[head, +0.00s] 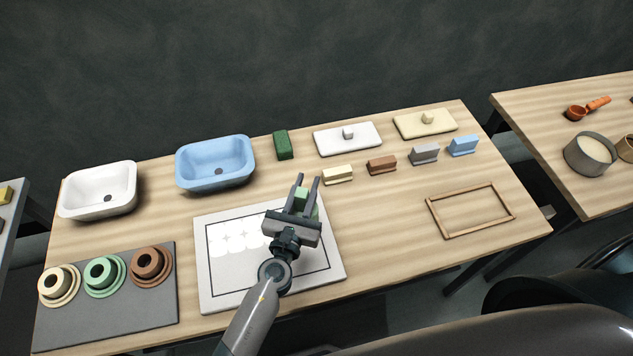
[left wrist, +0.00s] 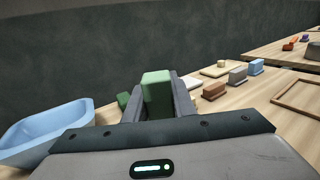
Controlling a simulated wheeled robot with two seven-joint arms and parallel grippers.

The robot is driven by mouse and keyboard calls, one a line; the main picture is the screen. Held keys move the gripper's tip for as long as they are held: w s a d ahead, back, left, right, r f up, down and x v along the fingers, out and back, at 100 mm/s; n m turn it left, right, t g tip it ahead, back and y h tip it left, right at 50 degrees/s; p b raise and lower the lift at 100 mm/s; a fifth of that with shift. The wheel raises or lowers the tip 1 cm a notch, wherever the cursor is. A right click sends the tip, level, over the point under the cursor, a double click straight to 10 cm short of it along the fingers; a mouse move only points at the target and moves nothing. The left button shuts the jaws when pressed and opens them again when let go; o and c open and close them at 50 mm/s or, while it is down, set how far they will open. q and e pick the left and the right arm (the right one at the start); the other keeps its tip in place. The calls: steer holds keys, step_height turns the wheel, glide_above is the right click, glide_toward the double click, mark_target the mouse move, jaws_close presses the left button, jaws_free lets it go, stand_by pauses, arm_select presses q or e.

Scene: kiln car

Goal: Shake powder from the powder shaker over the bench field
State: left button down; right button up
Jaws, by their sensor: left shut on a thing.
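My left gripper (head: 305,198) is shut on a light green block-shaped thing, which I take to be the powder shaker (head: 302,194). In the left wrist view the shaker (left wrist: 157,92) stands between the two fingers. The gripper and shaker are over the right part of the bench field (head: 225,282), a pale board with a dark outline. White patches (head: 228,243) cover part of its upper left. My arm hides some of the field's middle. I cannot tell how high the shaker is. My right gripper is not in view.
A white basin (head: 75,204), a blue basin (head: 190,178) and a dark green block (head: 283,145) stand at the back. Lidded plates (head: 330,148) and several small blocks (head: 382,165) lie right of them. A grey mat (head: 100,318) with ringed pots is at left, a wooden frame (head: 433,218) at right.

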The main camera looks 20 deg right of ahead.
arm_select(q)
steer(key=a+b, duration=0.5)
steer(key=a, duration=2.2)
steer(key=shift+w+b, duration=0.3)
steer(key=shift+w, duration=0.15)
steer(key=shift+s, duration=0.15)
steer(key=s, duration=0.4)
steer(key=shift+s+a+b, duration=0.1)
steer(key=shift+s+b, duration=0.2)
steer(key=shift+s, duration=0.05)
steer(key=shift+r, duration=0.1)
